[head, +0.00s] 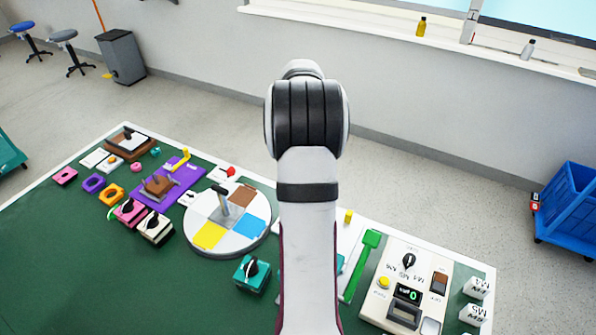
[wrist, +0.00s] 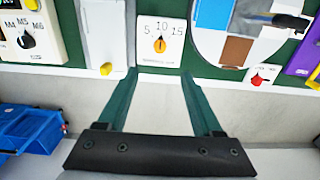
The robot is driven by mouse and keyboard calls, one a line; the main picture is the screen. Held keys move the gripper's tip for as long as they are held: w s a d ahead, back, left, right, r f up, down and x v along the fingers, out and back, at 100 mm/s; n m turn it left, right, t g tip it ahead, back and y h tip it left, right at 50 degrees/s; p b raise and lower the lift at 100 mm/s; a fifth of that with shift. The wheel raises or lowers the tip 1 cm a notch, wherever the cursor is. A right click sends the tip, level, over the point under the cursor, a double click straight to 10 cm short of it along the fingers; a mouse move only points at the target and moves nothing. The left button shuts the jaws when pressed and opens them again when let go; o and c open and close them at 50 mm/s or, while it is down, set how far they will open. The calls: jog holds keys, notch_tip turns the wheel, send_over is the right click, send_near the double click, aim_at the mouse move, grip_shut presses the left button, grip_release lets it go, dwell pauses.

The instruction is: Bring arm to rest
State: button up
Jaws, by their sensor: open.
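My gripper (wrist: 159,75) is open in the wrist view, its two green fingers spread with nothing between them. Just beyond the fingertips is a white dial plate (wrist: 151,26) marked 5, 10, 15, with an orange knob (wrist: 160,45). A cream panel (wrist: 52,18) with a black rotary knob (wrist: 26,41) marked M4, M5, M6 lies at the upper left there. In the head view this panel (head: 380,301) is right of my arm, its knob (head: 408,261) near the top. My raised arm stands in the middle of the head view and hides the gripper and the dial plate.
A blue crate (head: 570,205) stands on the floor at right. A wall with a window ledge is behind.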

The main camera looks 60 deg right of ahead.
jog(key=shift+r, duration=0.6)
